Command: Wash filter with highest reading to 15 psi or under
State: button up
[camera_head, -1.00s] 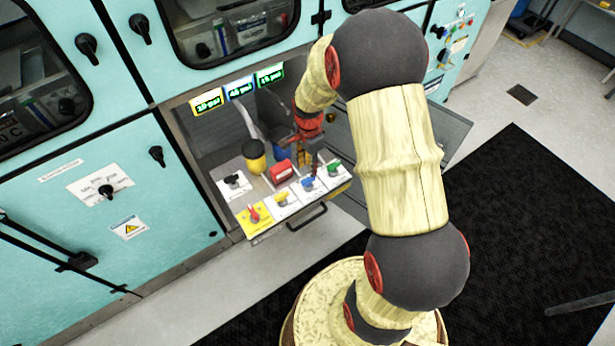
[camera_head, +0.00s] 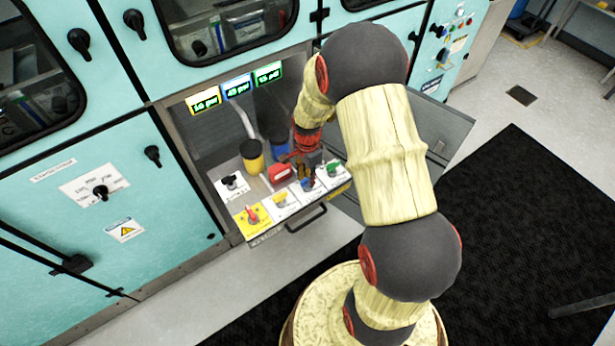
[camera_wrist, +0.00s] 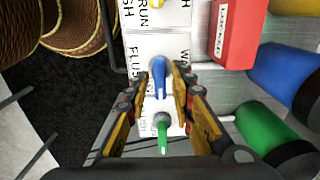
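In the head view three displays stand above an open bay: yellow (camera_head: 204,99), blue (camera_head: 237,86) and green (camera_head: 269,73). The blue one seems to read in the forties psi, the highest; the yellow and green read lower, their digits blurred. The blue valve handle (camera_wrist: 160,76) in the wrist view lies between the fingers of my gripper (camera_wrist: 167,72), which look open around it. Contact cannot be told. The green handle (camera_wrist: 163,134) is nearer the wrist camera. Labels beside the handles include RUN, FLUSH and a partly hidden WASH. The blue filter (camera_wrist: 285,75) stands to the right.
A red box (camera_wrist: 236,32) stands close beside the handles. The green filter (camera_wrist: 265,128) is nearby, and the yellow filter (camera_head: 252,157) stands left in the bay. Red (camera_head: 252,213), yellow (camera_head: 280,199) and black (camera_head: 230,181) handles share the panel. A drawer-like pull (camera_head: 308,219) projects in front.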

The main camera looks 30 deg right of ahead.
grip_shut()
dwell(0.5)
jog(key=n+p, duration=0.2)
jog(key=n, duration=0.2)
jog(key=shift+r, duration=0.1)
jog(key=n+p, duration=0.2)
jog(key=n, duration=0.2)
jog(key=shift+n, duration=0.3)
jog(key=n+p, duration=0.1)
jog(key=n, duration=0.3)
jog(key=shift+p, duration=0.4)
jog(key=shift+n+p, duration=0.6)
jog(key=shift+n, duration=2.1)
